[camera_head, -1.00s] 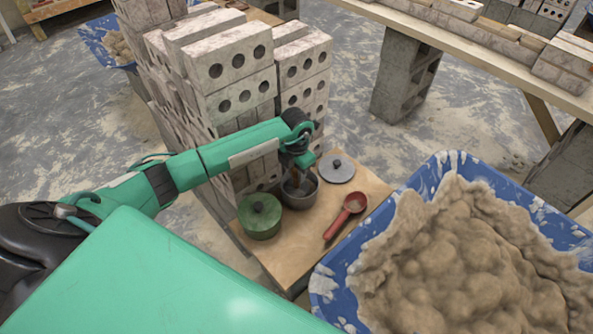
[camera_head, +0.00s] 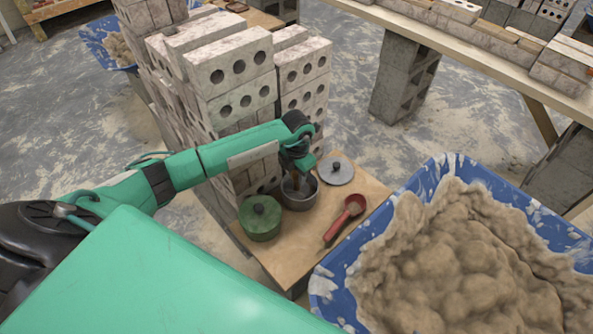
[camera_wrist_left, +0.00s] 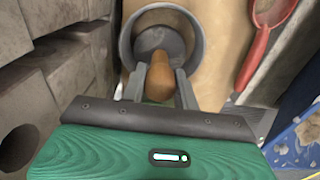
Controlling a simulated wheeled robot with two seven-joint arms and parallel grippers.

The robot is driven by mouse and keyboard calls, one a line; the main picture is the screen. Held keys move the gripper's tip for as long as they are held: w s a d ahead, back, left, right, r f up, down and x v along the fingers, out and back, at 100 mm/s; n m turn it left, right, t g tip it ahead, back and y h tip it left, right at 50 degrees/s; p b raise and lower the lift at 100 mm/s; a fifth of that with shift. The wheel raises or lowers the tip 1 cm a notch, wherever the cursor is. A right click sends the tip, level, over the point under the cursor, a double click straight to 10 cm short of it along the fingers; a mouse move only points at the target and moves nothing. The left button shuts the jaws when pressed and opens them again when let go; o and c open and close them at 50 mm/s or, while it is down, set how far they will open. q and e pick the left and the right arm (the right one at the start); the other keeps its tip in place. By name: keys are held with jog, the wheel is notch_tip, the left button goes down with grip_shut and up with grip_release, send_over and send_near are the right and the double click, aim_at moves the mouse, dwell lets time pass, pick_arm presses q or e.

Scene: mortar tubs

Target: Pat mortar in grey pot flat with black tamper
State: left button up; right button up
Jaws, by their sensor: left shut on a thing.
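The grey pot (camera_head: 301,203) stands open on a small wooden board, and it also shows in the left wrist view (camera_wrist_left: 126,45). My left gripper (camera_head: 297,176) is above the pot, pointing down. In the wrist view its two fingers (camera_wrist_left: 160,88) are shut on the brown wooden handle of the tamper (camera_wrist_left: 160,78). The handle reaches down into the pot, and the tamper's lower end looks like a grey disc inside the rim. I cannot make out the mortar in the pot or whether the tamper touches it. My right gripper is not in view.
A green lidded pot (camera_head: 260,218) stands left of the grey pot. A grey lid (camera_head: 336,171) and a red scoop (camera_head: 346,218) lie to its right on the board (camera_head: 290,262). A blue tub (camera_head: 330,296) of mortar is at right; stacked bricks (camera_head: 230,65) rise close behind.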

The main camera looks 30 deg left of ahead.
pick_arm(q)
jog(key=shift+f, duration=0.1)
dwell(0.4)
jog(key=shift+f+b, duration=0.65)
jog(key=shift+f, duration=0.1)
jog(key=shift+s, duration=0.1)
jog(key=shift+r+p, duration=0.65)
jog(key=shift+r, duration=0.2)
